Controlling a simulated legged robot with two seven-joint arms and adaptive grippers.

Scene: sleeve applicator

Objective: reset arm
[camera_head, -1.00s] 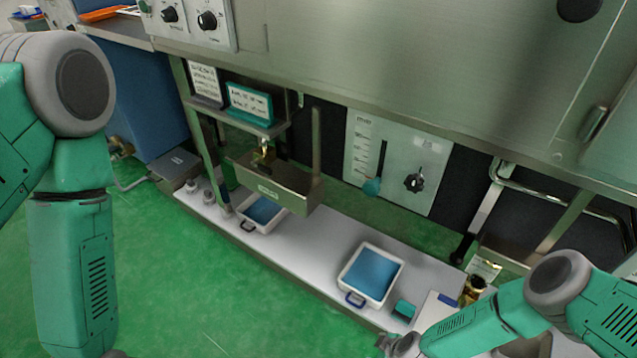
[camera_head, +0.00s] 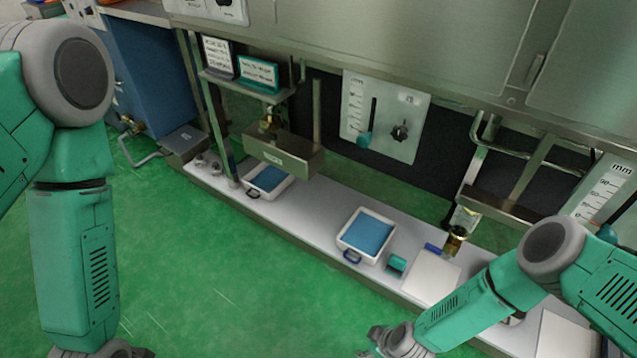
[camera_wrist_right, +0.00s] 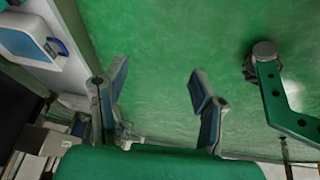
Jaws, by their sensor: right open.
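My right arm (camera_head: 480,295) comes in from the lower right of the head view. Its gripper (camera_head: 378,345) hangs over the green floor at the bottom edge, in front of the white bench. In the right wrist view the right gripper (camera_wrist_right: 158,92) has its two blue-padded fingers spread wide, with only green floor between them. My left arm (camera_head: 72,250) hangs down at the left of the head view. Its lower end is cut off by the bottom edge, and the left gripper does not show.
The low white bench (camera_head: 315,215) holds two white trays with blue inside, one nearer (camera_head: 341,240) and one farther (camera_head: 284,190). A teal block (camera_head: 397,264) and a gold-coloured part (camera_head: 455,238) are beside them. A steel machine overhangs the bench. The green floor (camera_head: 215,285) in front is clear.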

